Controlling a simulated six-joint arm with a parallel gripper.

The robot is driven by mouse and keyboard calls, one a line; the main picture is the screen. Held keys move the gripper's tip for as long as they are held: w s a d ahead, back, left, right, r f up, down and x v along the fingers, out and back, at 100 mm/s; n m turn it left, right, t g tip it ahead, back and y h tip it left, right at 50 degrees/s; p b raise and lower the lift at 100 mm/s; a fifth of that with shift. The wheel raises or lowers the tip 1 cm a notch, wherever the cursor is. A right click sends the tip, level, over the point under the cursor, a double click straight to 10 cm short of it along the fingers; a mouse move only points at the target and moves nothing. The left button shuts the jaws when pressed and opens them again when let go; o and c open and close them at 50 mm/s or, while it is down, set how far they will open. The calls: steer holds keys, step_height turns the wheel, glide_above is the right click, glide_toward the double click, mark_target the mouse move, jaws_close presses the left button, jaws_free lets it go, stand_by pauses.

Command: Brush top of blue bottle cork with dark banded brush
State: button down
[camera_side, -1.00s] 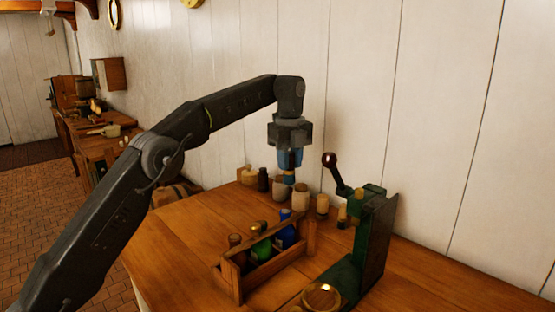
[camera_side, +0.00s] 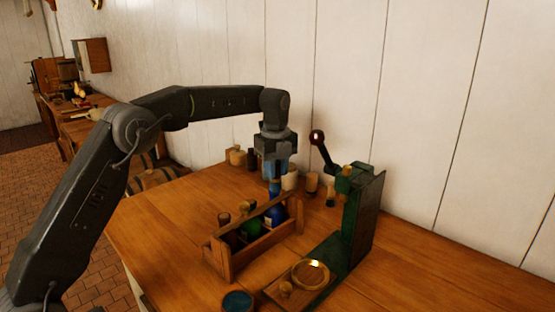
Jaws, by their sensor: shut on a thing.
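The blue bottle (camera_side: 277,217) stands upright at the far right end of a wooden bottle carrier (camera_side: 217,259), behind its handle bar. A green bottle (camera_side: 250,222) and a brown one (camera_side: 224,222) stand in the same carrier. My gripper (camera_side: 274,178) points straight down just above the blue bottle's neck. It is shut on the dark banded brush (camera_side: 274,188), which is mostly hidden between the fingers. The brush end and the bottle's cork overlap in this view, so I cannot tell whether they touch.
A green press (camera_side: 362,215) with a raised lever stands right of the carrier. A round amber-centred dish (camera_side: 311,274) sits on its base. A blue-topped round pot (camera_side: 238,301) is in front. Jars (camera_side: 291,177) line the wall. The table's left part is clear.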

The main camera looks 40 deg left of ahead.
steer(key=shift+s+f, duration=0.1)
steer(key=shift+s, duration=0.6)
steer(key=shift+w, duration=1.1)
steer(key=shift+s, duration=1.25)
steer(key=shift+w, duration=1.3)
steer(key=shift+s, duration=1.15)
steer(key=shift+w, duration=1.05)
steer(key=shift+r, duration=4.15)
